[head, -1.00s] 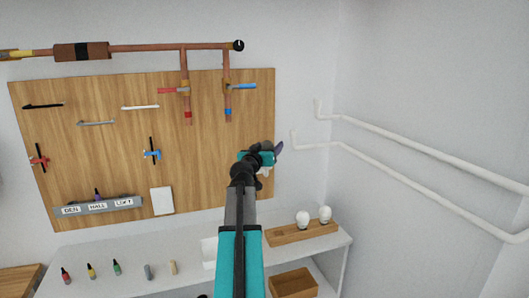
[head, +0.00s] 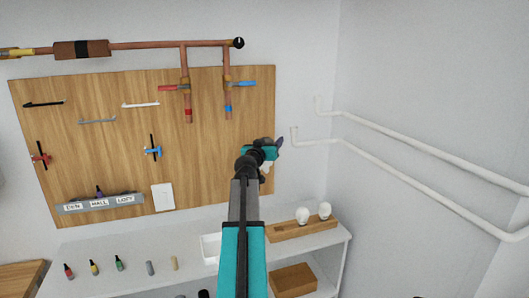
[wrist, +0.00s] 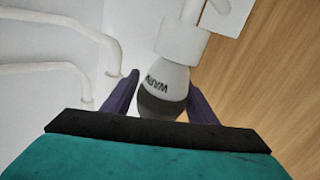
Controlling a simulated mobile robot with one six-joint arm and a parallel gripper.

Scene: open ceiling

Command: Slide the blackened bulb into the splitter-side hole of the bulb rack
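The blackened bulb (wrist: 163,92) is in the wrist view, with a dark sooty crown and lettering on its white part. It sits with its neck in a white lamp holder (wrist: 186,40) next to the wooden board. My gripper (wrist: 163,85) has one purple finger on each side of the bulb, close to it. I cannot tell whether the fingers touch it. In the head view my gripper (head: 279,143) is at the board's right edge, and my arm mostly hides the bulb. The bulb rack (head: 285,231) is a wooden block on the shelf holding two white bulbs; its holes are too small to make out.
The wooden board (head: 215,140) carries tools and copper pipes. White wall pipes (head: 400,163) run to the right of my gripper. A brown box (head: 293,280) is below the rack.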

